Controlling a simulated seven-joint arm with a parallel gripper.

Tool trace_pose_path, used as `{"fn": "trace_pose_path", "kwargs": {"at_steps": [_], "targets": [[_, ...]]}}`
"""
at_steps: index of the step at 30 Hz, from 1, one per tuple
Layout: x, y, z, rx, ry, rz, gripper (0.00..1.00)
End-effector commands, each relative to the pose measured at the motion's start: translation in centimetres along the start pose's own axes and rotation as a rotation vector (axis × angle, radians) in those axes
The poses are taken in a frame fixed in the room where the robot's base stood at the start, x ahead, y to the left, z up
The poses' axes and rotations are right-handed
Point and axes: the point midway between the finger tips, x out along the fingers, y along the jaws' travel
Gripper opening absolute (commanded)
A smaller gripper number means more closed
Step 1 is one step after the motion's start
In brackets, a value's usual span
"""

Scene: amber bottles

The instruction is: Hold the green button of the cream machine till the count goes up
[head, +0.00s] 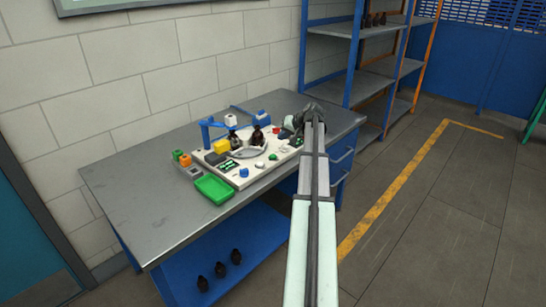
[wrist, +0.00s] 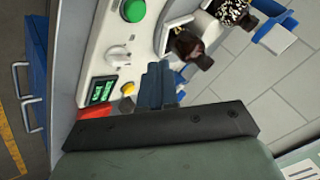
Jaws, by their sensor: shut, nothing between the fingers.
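The cream machine (head: 256,175) stands on the grey table, and its panel (wrist: 97,60) fills the upper left of the wrist view. The round green button (wrist: 133,10) is at the top edge of that view, above a white knob (wrist: 118,55). A lit green display (wrist: 101,90) is below the knob; its digits are too small to read. My gripper (wrist: 159,70) is shut and empty, its blue-grey fingertips to the lower right of the green button and apart from it in the picture. In the head view, my gripper (head: 313,112) is at the machine's right end, partly hiding it.
Amber bottles (wrist: 189,46) stand on the machine, close to my fingers. A yellow button (wrist: 128,88) is beside the display. A green tray (head: 214,188) lies at the machine's front left. The table's left part is clear. Blue shelves (head: 345,48) stand behind at right.

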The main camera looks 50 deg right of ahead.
Motion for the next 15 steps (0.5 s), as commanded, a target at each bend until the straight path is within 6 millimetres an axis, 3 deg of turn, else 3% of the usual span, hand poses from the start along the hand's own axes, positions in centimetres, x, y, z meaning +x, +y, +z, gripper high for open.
{"fn": "trace_pose_path", "kwargs": {"at_steps": [3,6,15], "targets": [[-0.3,-2.6,-0.3,-0.076,-0.012,-0.029,0.0],[-0.4,-3.7,-0.4,-0.115,-0.019,-0.043,0.0],[-0.5,-4.4,-0.4,-0.138,-0.023,-0.052,0.0]]}}
